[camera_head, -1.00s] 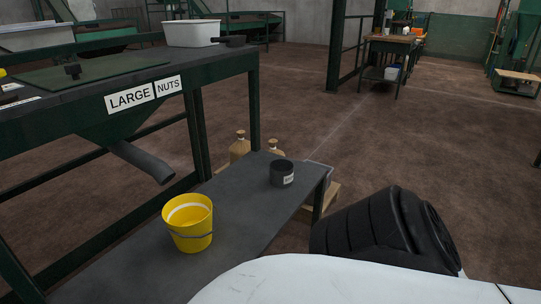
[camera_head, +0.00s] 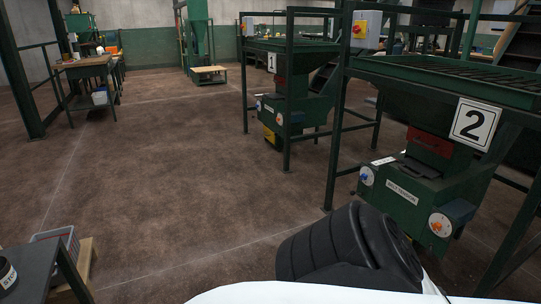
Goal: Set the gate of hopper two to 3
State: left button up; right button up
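Hopper two (camera_head: 430,148) stands at the right, a green machine in a green frame with a white "2" sign (camera_head: 475,124). Below the sign is a red part and a green box with a white label. A white dial with a blue knob (camera_head: 367,176) is on the box's left end. A white dial with an orange knob (camera_head: 439,225) is on its right end. The settings are too small to read. I cannot tell which control is the gate's. Neither gripper is in view.
Hopper one (camera_head: 290,95) stands farther back with a "1" sign. A dark bench (camera_head: 42,268) with a black pot is at the lower left, with a grey crate (camera_head: 55,238) behind it. A workbench (camera_head: 85,68) is at the far left. The brown floor (camera_head: 190,190) between is clear.

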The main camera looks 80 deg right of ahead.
aim_at(428, 171)
jog(key=z, duration=3.6)
